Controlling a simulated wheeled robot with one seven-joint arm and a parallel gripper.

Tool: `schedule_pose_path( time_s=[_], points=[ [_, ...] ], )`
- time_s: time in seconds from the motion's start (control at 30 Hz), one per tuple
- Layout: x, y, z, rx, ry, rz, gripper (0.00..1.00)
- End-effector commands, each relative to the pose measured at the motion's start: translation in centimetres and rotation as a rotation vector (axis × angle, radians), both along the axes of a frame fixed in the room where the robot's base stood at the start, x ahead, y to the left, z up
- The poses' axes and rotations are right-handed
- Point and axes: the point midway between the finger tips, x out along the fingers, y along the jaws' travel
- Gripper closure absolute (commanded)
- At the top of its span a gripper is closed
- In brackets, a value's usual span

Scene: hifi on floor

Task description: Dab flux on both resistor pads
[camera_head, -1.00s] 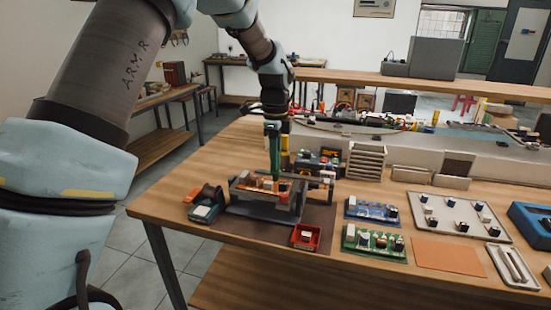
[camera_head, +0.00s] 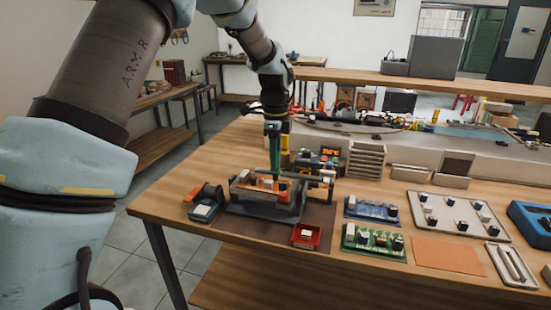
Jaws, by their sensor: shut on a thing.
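My gripper (camera_head: 276,127) points straight down over the workbench and is shut on a green pen-like tool (camera_head: 274,150), which I take to be the flux pen. Its tip reaches down to the orange-red board (camera_head: 262,184) held in a grey holder (camera_head: 262,208). I cannot tell whether the tip touches the board. The resistor pads are too small to make out, and the tool partly covers the board.
A red tray (camera_head: 306,236) and a dark tape dispenser (camera_head: 206,202) flank the holder. A blue board (camera_head: 371,212) and a green board (camera_head: 372,240) lie to the right. A slatted rack (camera_head: 365,161) stands behind. The orange mat (camera_head: 447,256) is bare.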

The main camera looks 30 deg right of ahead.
Motion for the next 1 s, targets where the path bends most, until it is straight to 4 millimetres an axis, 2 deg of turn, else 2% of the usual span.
schedule_pose_path(
  time_s=[0.6, 1.0],
  points=[
    [0.0, 0.1, -0.1, 0.003, 0.002, 0.001, 1.00],
    [0.0, 0.0, 3.6, 0.001, 0.001, 0.001, 1.00]
  ],
)
